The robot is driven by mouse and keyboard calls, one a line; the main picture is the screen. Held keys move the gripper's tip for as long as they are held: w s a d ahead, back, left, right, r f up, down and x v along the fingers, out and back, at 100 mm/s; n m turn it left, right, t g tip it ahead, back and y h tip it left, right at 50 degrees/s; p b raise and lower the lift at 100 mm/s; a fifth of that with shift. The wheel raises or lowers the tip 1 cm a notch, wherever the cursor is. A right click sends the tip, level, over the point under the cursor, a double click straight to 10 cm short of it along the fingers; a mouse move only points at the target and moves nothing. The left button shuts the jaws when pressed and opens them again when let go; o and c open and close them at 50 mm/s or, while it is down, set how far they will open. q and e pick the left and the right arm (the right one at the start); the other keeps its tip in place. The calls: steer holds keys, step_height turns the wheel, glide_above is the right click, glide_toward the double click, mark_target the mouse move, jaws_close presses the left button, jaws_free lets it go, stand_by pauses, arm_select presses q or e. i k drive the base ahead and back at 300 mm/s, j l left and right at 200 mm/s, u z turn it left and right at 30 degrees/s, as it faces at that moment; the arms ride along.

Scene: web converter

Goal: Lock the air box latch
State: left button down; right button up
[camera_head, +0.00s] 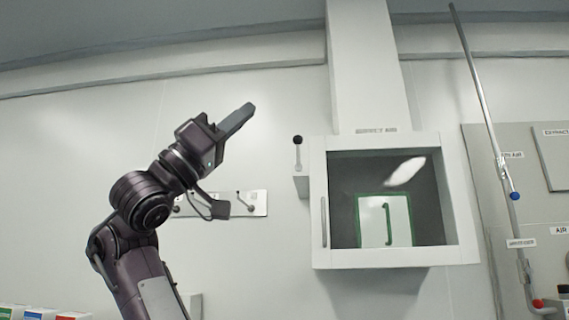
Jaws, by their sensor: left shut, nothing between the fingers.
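The air box (462,195) is a white wall-mounted box with a dark window, at right of centre. A grey vertical handle (324,222) is on the left of its front frame. A small lever with a black knob (298,141), apparently the latch, stands upright on a white block at the box's left side. My left gripper (247,111) is shut and empty, pointing up and right. It is left of the lever in the picture, apart from it. My right gripper is out of view.
A wall plate with small levers (251,204) is partly behind my left arm. A white duct (370,70) rises above the box. A metal pipe (478,85) with a blue knob runs at right. Coloured boxes (38,313) are at lower left.

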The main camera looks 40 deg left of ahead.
mark_target(298, 140)
steer(key=i+j, duration=0.4)
steer(key=j, duration=0.15)
steer(key=i+j, duration=0.4)
steer(key=j, duration=0.15)
